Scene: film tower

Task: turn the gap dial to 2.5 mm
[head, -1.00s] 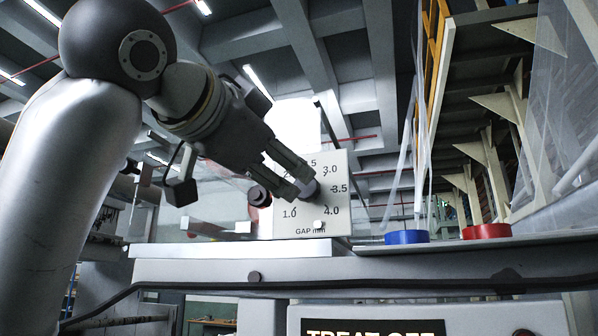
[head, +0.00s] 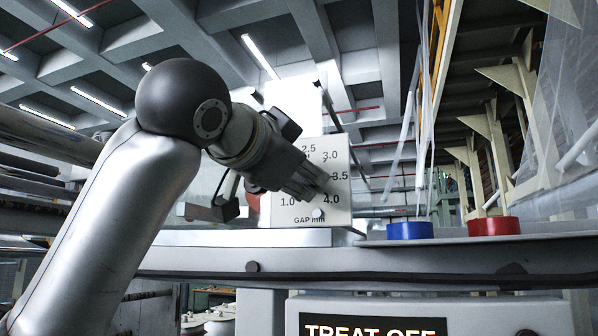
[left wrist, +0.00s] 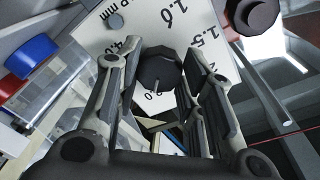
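The gap dial's white panel (head: 275,180) stands at the middle of the head view, with numbers from 1.0 to 4.0. My left gripper (head: 318,184) is at the front of the panel and hides the dial's knob there. In the left wrist view the dark, many-sided gap dial (left wrist: 160,68) sits between the fingertips of my left gripper (left wrist: 162,66), which flank it closely on both sides. A pale pointer line on the knob points down in that view, towards a partly hidden number ending in 0, apparently 3.0. My right gripper is not in view.
A blue button (head: 410,230) and a red button (head: 495,226) stand on the ledge right of the panel. Another dark round knob (left wrist: 255,14) is beside the panel. A lit "TREAT OFF" sign (head: 372,330) is below.

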